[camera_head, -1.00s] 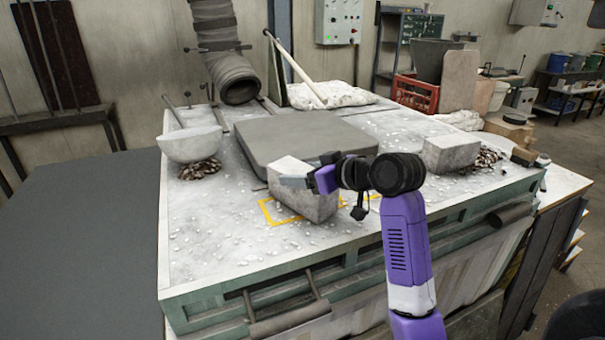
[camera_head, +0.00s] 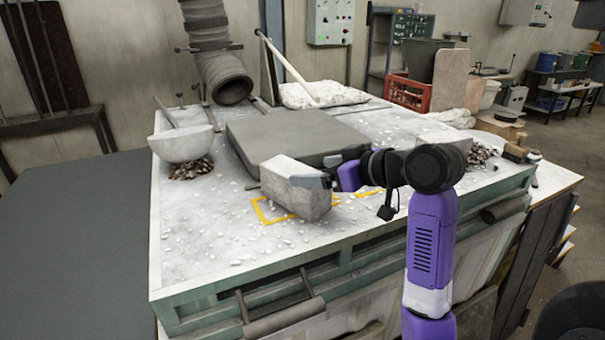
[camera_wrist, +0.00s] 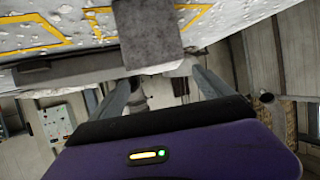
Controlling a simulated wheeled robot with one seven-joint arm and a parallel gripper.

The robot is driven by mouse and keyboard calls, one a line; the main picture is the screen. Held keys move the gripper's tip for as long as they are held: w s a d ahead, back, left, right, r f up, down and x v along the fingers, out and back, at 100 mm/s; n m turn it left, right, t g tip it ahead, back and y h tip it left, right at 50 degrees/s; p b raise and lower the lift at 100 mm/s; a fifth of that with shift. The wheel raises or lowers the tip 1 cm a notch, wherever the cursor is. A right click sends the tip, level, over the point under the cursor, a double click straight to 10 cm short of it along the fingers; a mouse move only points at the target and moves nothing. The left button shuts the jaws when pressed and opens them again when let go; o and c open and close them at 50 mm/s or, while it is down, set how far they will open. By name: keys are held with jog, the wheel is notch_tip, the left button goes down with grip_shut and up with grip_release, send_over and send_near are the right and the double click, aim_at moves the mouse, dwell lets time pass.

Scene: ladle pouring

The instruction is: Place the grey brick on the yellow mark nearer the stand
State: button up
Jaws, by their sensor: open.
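The grey brick (camera_head: 292,197) is on the table over the left yellow mark (camera_head: 262,214). A second yellow mark (camera_head: 369,193) shows partly under my arm, to the right. My gripper (camera_head: 318,181) is open at the brick's right end, with a finger along its upper part. In the wrist view the brick (camera_wrist: 147,32) is beyond and between the open fingers (camera_wrist: 165,92), with yellow lines (camera_wrist: 188,14) on both sides. I cannot tell whether the fingers touch it. I cannot identify the stand.
A dark flat slab (camera_head: 290,134) lies behind the brick. A ladle bowl (camera_head: 184,145) sits above brown rubble (camera_head: 191,170) at the left. Another pale block (camera_head: 447,137) at the right is mostly behind my wrist. The front left tabletop has only crumbs.

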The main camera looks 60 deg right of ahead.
jog(key=shift+v, duration=2.3)
jog(key=d+r+m+t+h, duration=0.3)
jog(key=d+r+m+h, duration=0.1)
jog(key=d+r+h, duration=0.15)
jog(key=s+a+f+m+h, duration=0.1)
jog(key=s+a+f, duration=0.1)
jog(key=a+f, duration=1.5)
jog(key=s+a+f+n+y, duration=0.4)
jog(key=s+a, duration=0.3)
jog(key=a, duration=0.4)
jog(key=s+a+f+n+g+y, duration=0.1)
jog(key=s+a+f+n+y, duration=0.3)
jog(key=s+a+f+y, duration=0.2)
jog(key=s+a, duration=0.2)
jog(key=a, duration=0.2)
jog(key=shift+a+f+b, duration=0.3)
jog(key=shift+a+f, duration=0.05)
jog(key=shift+a, duration=0.05)
